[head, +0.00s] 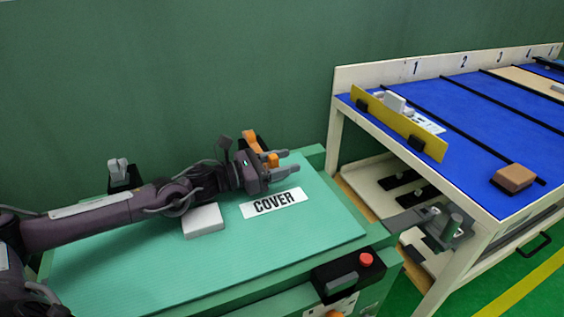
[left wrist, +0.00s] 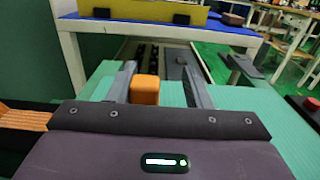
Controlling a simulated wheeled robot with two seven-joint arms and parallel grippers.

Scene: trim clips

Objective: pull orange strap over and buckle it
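The green cover (head: 330,235) with its "COVER" label lies flat on a green case. The orange strap (head: 252,142) is at the cover's back edge; its block-shaped orange end (left wrist: 145,90) stands between my left gripper's fingers. My left gripper (head: 286,165) is low over the back of the cover, pointing right. In the left wrist view its fingers (left wrist: 158,88) are apart, with a clear gap between the orange end and the right finger. A black buckle-like fixture (head: 336,282) with a red button (head: 366,260) is at the case's front right. My right gripper is not in view.
A white block (head: 203,220) lies on the cover beside my left arm. A grey fixture (head: 118,174) stands at the back left. A blue-topped bench (head: 470,125) on the right holds a yellow bar (head: 395,122) and brown block (head: 514,178). A grey bracket-like thing (head: 440,222) sits beside its lower shelf.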

